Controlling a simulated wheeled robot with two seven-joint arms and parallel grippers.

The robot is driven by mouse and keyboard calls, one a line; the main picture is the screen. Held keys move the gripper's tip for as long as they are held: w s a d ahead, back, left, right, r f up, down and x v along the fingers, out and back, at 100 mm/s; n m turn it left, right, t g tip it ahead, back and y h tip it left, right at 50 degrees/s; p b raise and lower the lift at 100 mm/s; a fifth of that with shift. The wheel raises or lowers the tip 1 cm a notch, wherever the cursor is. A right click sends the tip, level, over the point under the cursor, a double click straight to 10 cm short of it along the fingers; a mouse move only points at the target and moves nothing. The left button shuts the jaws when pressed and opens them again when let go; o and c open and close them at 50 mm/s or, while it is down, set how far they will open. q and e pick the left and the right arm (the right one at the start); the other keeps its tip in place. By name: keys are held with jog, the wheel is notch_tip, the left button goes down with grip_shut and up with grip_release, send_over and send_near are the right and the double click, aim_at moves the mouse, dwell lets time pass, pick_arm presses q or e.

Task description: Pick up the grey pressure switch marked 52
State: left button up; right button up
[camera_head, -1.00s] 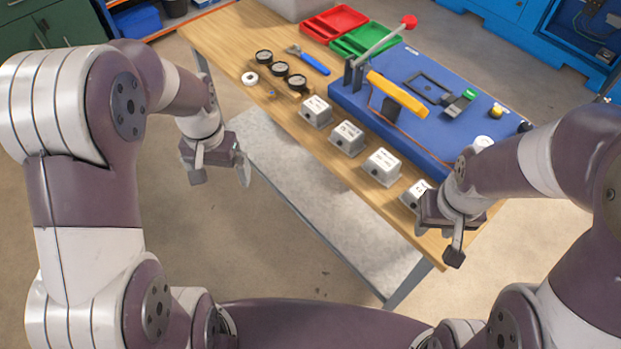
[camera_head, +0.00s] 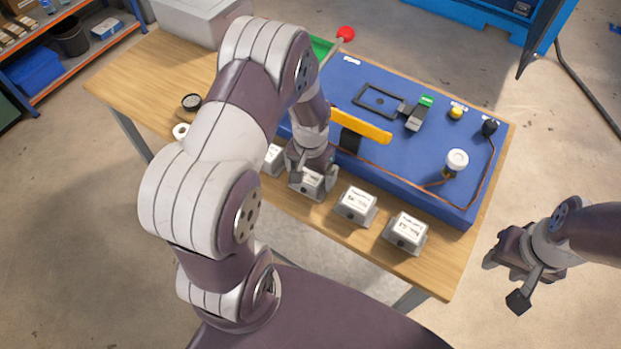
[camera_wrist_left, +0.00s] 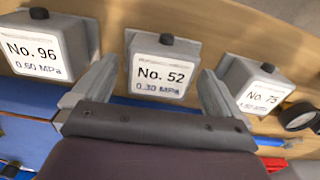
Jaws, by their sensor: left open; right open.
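The grey pressure switch marked 52 (camera_wrist_left: 160,70) shows in the left wrist view with a white label reading "No. 52, 0.30 MPa" and a dark knob. My left gripper (camera_wrist_left: 158,88) is open, with one finger on either side of this switch in that view. In the head view the left gripper (camera_head: 313,172) is over the switch (camera_head: 308,187) and partly hides it. I cannot tell whether the fingers touch it. My right gripper (camera_head: 515,258) is open and empty, off to the right of the table.
Similar switches marked 96 (camera_wrist_left: 45,48) and 75 (camera_wrist_left: 255,85) flank it. Another switch (camera_head: 405,234) stands at the row's right end. A blue panel (camera_head: 420,165) with a yellow handle (camera_head: 362,126) lies behind the row. The wooden table (camera_head: 440,268) has a bare front right edge.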

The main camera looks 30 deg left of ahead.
pick_arm(q)
jog(key=shift+w+a, duration=0.1)
jog(key=shift+r, duration=0.1)
jog(key=c, duration=1.3)
